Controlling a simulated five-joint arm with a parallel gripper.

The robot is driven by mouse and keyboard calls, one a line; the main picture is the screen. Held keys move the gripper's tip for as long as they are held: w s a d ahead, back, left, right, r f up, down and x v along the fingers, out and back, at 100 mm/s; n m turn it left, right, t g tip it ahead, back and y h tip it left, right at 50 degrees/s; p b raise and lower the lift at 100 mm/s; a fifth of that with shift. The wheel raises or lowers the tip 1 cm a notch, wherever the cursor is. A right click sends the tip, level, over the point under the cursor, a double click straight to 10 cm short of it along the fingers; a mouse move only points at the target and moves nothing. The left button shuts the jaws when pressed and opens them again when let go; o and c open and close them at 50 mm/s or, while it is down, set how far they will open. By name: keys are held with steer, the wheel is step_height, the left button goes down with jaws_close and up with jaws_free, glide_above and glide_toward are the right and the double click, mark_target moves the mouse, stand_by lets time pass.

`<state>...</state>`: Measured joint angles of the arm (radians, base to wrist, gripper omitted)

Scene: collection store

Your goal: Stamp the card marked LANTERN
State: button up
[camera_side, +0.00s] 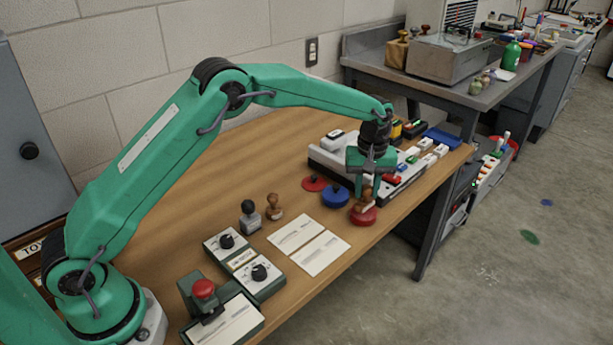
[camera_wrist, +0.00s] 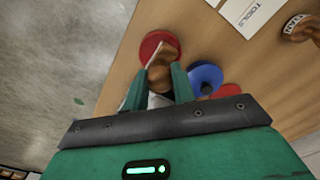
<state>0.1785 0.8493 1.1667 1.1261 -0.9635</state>
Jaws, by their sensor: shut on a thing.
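My gripper (camera_side: 367,190) points down, shut on a wooden-handled stamp (camera_side: 365,200). The stamp is upright on or just above a red round ink pad (camera_side: 363,217); I cannot tell if it touches. The stamp (camera_wrist: 160,74) also shows between my fingers in the wrist view, with the red pad (camera_wrist: 158,42) behind it. Two pale cards, one at the back (camera_side: 296,234) and one in front (camera_side: 320,253), lie flat to the left. In the wrist view one card (camera_wrist: 245,15) reads TOOLS. I cannot read LANTERN anywhere.
A blue round pad (camera_side: 335,197) and another red round piece (camera_side: 315,183) lie beside my gripper. A brown stamp (camera_side: 275,208) and a dark stamp (camera_side: 250,217) stand left. A red-knobbed device (camera_side: 204,290) sits front left. A crowded tray (camera_side: 345,170) lies behind.

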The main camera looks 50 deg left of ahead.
steer(key=shift+r, duration=2.8)
steer(key=shift+s, duration=0.1)
steer(key=s+a+f, duration=0.1)
steer(key=s+a, duration=0.2)
steer(key=s, duration=0.6)
steer(key=s+a, duration=0.3)
steer(key=s, duration=0.6)
steer(key=shift+s+f, duration=0.2)
steer(key=shift+f, duration=0.15)
steer(key=shift+a+f, duration=0.1)
steer(key=shift+f, duration=0.05)
steer(key=shift+f, duration=2.85)
steer(key=shift+f, duration=0.55)
